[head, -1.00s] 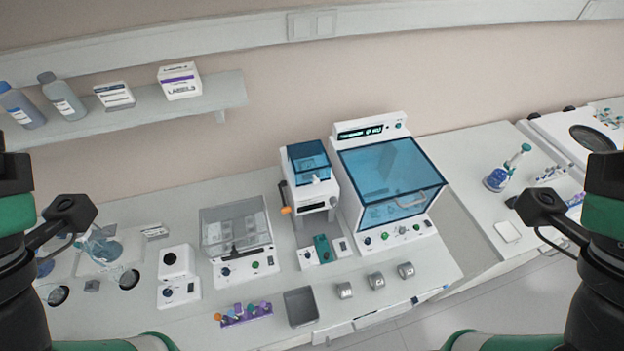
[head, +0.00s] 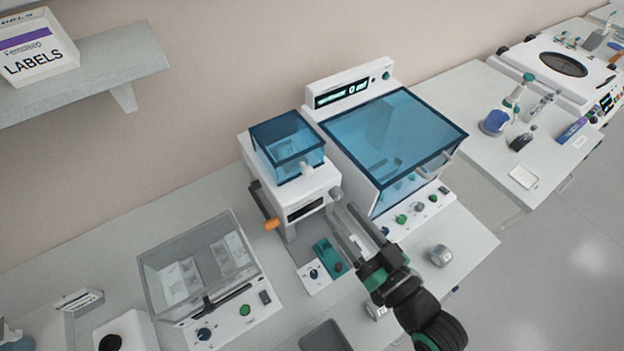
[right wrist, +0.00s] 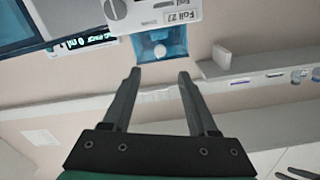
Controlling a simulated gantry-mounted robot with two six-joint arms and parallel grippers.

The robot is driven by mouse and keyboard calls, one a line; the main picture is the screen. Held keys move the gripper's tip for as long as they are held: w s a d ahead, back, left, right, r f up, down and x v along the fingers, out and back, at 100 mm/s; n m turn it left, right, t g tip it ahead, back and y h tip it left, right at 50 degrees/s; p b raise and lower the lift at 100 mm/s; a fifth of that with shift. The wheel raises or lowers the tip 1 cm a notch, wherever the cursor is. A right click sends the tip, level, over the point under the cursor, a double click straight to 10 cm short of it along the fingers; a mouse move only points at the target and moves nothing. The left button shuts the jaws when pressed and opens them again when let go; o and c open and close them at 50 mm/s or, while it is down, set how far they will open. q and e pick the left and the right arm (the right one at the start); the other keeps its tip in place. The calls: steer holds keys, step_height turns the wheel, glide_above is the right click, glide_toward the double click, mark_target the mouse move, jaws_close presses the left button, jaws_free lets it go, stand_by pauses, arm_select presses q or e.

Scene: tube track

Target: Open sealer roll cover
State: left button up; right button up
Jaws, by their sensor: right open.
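The sealer (head: 310,190) is a white machine with an orange-tipped lever on its left side. Its roll cover (head: 288,140) is a translucent blue box on top, with a pale knob (head: 306,169) at the lower front; the cover looks closed. My right gripper (head: 341,207) is open and empty, in front of and below the cover, to the right of the sealer's front. In the right wrist view the cover (right wrist: 172,43) and its knob (right wrist: 160,51) show beyond the gap between the open fingertips (right wrist: 160,73), apart from them. My left gripper is out of view.
A larger machine with a blue lid (head: 395,130) stands close on the right of the sealer. A grey clear-lidded device (head: 200,265) is at the left. The shelf (head: 120,80) with a labels box (head: 35,48) is at upper left.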

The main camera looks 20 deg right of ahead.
mark_target(310, 173)
steer(key=w, duration=0.3)
steer(key=w+a, duration=0.1)
steer(key=w, duration=0.7)
steer(key=shift+a, duration=0.25)
steer(key=shift+s, duration=0.1)
jaws_close()
stand_by(0.6)
